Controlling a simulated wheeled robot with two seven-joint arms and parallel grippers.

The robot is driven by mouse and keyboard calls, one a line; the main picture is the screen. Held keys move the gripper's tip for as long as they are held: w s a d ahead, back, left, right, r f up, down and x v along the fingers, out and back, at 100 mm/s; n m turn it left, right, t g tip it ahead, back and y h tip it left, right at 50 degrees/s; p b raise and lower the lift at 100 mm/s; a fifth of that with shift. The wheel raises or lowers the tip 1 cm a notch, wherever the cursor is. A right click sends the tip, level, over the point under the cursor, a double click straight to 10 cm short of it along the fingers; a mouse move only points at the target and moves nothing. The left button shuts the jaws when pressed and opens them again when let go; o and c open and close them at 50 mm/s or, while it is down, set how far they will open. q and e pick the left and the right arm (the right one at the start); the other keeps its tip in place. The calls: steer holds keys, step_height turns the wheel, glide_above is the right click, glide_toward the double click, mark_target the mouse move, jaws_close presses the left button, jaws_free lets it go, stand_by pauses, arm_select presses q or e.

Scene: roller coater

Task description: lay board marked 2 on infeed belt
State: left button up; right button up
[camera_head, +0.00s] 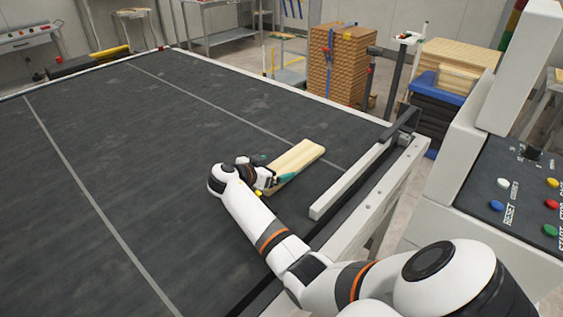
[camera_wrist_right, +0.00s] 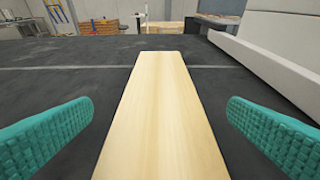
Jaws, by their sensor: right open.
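A pale wooden board (camera_head: 298,162) lies flat on the dark infeed belt (camera_head: 130,150), near the belt's right side. No number can be read on it. In the right wrist view the board (camera_wrist_right: 161,115) runs lengthwise away between the fingers. My right gripper (camera_head: 271,176) is at the board's near end. Its teal fingers stand apart on either side of the board in the wrist view (camera_wrist_right: 160,132), with a gap to each edge. My left gripper is in neither view.
A pale guide rail (camera_head: 350,181) runs along the belt's right edge, to the right of the board. A control panel with coloured buttons (camera_head: 525,185) stands at the right. Stacked boards (camera_head: 338,65) stand beyond the belt. The belt left of the board is clear.

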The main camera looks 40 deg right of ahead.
steer(key=p+v, duration=0.1)
steer(key=v, duration=0.6)
stand_by(0.3)
